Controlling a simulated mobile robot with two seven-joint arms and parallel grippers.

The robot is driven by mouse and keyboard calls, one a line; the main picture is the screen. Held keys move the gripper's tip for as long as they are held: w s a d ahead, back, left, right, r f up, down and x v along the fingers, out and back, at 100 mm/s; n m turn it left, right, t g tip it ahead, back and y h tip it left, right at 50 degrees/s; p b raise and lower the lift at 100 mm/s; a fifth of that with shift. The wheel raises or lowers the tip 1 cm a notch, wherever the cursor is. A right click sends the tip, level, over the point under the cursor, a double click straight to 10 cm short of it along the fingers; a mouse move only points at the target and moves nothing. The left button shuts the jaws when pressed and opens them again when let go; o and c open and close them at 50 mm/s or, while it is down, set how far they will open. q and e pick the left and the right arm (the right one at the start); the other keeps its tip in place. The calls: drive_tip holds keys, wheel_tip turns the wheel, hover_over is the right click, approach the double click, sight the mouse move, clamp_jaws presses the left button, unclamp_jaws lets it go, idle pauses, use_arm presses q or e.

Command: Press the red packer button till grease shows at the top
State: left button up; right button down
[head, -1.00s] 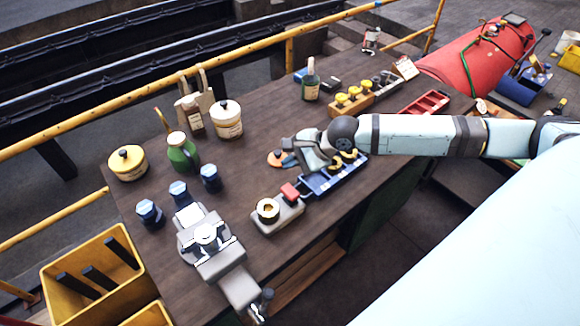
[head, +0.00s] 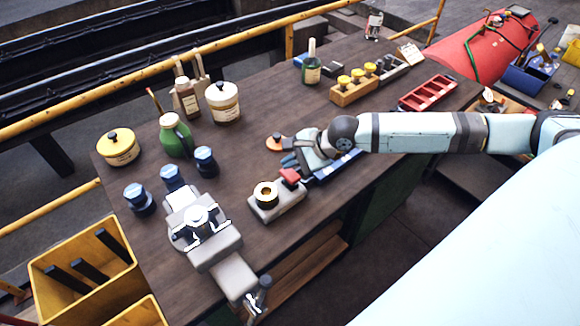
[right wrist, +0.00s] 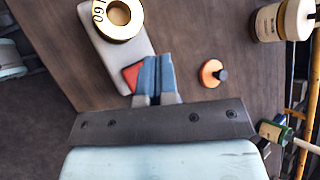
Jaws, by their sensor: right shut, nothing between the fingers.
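The packer is a grey block (head: 264,211) on the bench with a round cup (head: 265,192) on one end and a red button (head: 290,176) on the other. My right gripper (head: 287,163) is shut and empty. In the right wrist view its blue fingers (right wrist: 152,72) lie right beside the red button (right wrist: 132,75) and partly cover it; contact is unclear. My left gripper is out of view.
A blue tray (head: 335,169) lies partly under my right arm. An orange disc with a dark knob (head: 276,143) is close by the gripper. A grey vise (head: 205,232), blue-capped jars (head: 172,178) and a green can (head: 175,137) stand to the left. The bench middle is clear.

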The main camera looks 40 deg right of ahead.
drive_tip(key=shift+f, duration=0.55)
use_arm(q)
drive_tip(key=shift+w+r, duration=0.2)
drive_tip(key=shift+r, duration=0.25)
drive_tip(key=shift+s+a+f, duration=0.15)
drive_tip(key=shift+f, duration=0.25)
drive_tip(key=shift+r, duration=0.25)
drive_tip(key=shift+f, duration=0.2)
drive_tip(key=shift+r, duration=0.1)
use_arm(e)
drive_tip(key=shift+f+p, duration=0.2)
drive_tip(key=shift+p, duration=0.25)
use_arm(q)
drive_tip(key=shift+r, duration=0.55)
use_arm(e)
drive_tip(key=shift+f, duration=0.2)
